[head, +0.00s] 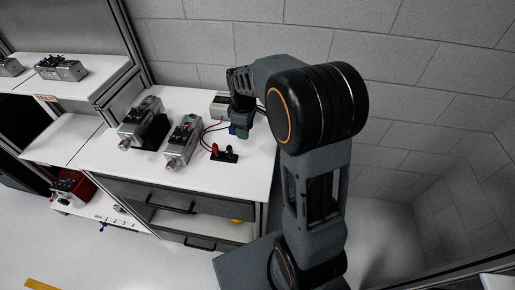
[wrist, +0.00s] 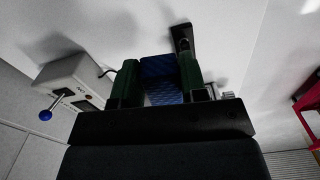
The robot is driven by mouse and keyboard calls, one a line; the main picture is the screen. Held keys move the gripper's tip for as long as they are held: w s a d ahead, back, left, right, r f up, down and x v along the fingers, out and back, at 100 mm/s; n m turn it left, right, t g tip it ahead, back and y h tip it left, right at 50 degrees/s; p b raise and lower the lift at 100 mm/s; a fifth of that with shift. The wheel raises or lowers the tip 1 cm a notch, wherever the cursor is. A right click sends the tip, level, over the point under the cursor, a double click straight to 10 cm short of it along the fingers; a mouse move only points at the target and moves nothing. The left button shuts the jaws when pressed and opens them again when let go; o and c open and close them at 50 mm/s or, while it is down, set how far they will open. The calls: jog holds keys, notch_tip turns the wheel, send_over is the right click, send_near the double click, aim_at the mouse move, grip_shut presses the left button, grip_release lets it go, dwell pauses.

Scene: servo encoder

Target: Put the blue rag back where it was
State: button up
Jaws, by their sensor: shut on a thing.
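My gripper (head: 239,128) is over the right part of the white workbench top (head: 262,165), near the back wall. In the wrist view its two green fingers (wrist: 158,72) are shut on the blue rag (wrist: 160,68), which shows a woven, checked pattern between them. In the head view only a small blue patch of the rag (head: 242,134) shows beside the fingers. I cannot tell whether the rag touches the bench top.
A white box (wrist: 78,78) with a blue-knobbed lever stands beside my gripper. A black terminal block (head: 224,156) with red and black plugs and wires sits close in front. Two grey motor units (head: 183,143) (head: 140,120) stand to the left. The bench's right front is clear.

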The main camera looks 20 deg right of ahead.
jog(key=s+d+r+n+b, duration=0.1)
jog(key=s+d+n+b, duration=0.1)
jog(key=s+n+b, duration=0.6)
jog(key=n+p, duration=0.2)
jog(key=p, duration=0.3)
send_over(265, 139)
jog(key=f, duration=0.8)
jog(key=shift+s+a+f, duration=0.1)
jog(key=shift+s+f, duration=0.2)
jog(key=shift+f, duration=0.1)
jog(key=shift+w+f, duration=0.2)
jog(key=shift+f, duration=1.6)
jog(key=shift+f+b, duration=0.2)
jog(key=shift+b, duration=0.1)
jog(key=o, duration=1)
jog(key=shift+o, duration=0.2)
